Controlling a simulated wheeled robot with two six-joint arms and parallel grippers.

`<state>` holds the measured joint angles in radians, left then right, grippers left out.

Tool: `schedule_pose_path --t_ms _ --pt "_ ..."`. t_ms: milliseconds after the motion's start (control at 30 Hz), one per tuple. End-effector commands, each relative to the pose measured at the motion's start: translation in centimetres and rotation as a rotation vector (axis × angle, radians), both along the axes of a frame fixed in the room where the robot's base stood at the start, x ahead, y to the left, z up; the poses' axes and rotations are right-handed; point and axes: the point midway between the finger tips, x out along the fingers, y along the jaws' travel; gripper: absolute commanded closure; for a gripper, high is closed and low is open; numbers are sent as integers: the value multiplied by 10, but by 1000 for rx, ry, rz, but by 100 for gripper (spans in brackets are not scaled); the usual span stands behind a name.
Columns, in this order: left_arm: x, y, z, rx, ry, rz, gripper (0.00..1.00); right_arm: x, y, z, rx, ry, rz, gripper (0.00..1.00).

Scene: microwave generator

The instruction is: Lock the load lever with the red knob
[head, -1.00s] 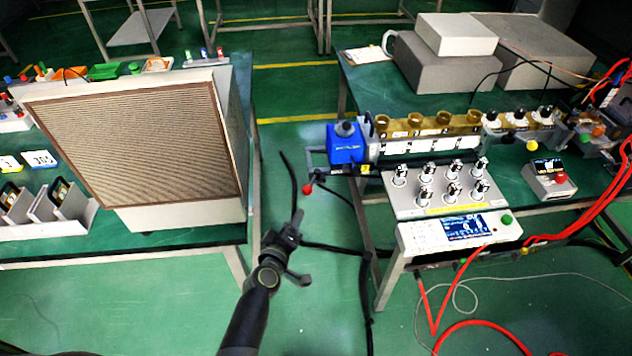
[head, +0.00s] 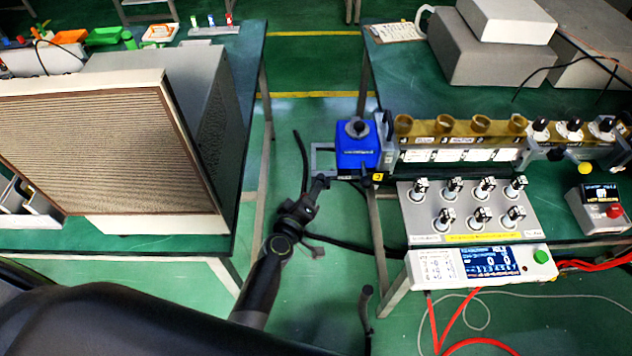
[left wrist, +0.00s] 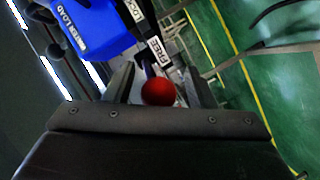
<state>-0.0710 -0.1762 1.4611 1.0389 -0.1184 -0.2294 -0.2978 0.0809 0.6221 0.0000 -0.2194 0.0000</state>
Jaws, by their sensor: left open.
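The blue load box (head: 357,150) stands at the left end of the generator on the right table. It also shows at the top left of the left wrist view (left wrist: 92,25). In the left wrist view the red knob (left wrist: 158,91) sits between the fingers of my open left gripper (left wrist: 160,88). Whether they touch it I cannot tell. A FREE label (left wrist: 154,50) is close beyond the knob, and a LOCK label (left wrist: 129,12) is farther up. In the head view my left gripper (head: 318,184) is just left of the box and the knob is hidden. My right gripper is not in view.
A large grey box with a mesh front (head: 95,150) stands on the left table. A panel of several metal connectors (head: 470,210) and a display unit (head: 485,264) lie right of my left gripper.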

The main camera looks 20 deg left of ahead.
Motion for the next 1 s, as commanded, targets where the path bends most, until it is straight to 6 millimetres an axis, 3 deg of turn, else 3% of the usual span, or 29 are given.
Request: schedule_pose_path --t_ms 400,767,1000 --pt "-1 0 -1 -1 0 0 51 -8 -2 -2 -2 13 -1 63" --pt "-1 0 -2 0 1 1 98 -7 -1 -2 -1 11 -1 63" --pt "-1 1 -2 1 2 2 100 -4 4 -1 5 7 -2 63"
